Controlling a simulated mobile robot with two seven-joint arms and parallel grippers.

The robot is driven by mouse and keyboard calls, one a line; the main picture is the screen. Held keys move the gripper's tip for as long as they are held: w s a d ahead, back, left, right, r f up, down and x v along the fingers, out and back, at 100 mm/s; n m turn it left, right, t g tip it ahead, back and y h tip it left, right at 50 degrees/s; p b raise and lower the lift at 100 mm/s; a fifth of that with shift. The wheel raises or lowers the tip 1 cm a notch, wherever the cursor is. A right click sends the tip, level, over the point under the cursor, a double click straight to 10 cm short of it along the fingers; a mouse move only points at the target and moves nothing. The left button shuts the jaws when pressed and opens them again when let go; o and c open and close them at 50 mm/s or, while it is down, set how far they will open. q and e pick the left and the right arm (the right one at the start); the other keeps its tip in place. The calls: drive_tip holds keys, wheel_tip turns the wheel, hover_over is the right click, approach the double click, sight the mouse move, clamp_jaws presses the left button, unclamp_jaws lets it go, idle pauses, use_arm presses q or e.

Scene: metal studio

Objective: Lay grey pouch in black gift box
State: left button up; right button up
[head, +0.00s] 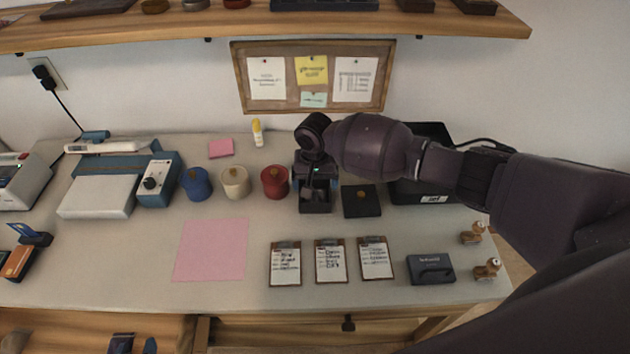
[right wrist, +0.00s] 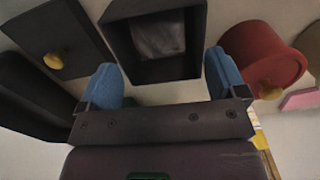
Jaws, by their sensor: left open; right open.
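The black gift box (head: 315,207) stands open on the table, and it also shows in the right wrist view (right wrist: 172,73). The grey pouch (right wrist: 158,36) lies inside it, within the walls; the box's far part is cut off in that view. My right gripper (head: 317,180) is over the box, and its blue fingertips (right wrist: 163,80) are spread apart with nothing between them. The fingers are clear of the pouch in the right wrist view. My left gripper is not in view.
A black lid with a gold knob (head: 361,200) lies right of the box. Red (head: 274,182), cream (head: 234,182) and blue (head: 195,184) pots stand to its left. Clipboards (head: 330,262) lie in front. A pink sheet (head: 211,250) lies front left. A shelf (head: 230,28) hangs above.

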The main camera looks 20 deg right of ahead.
wheel_tip(320, 180, up, 11)
drive_tip(key=p, duration=0.1)
drive_tip(key=shift+f, duration=0.15)
idle(0.8)
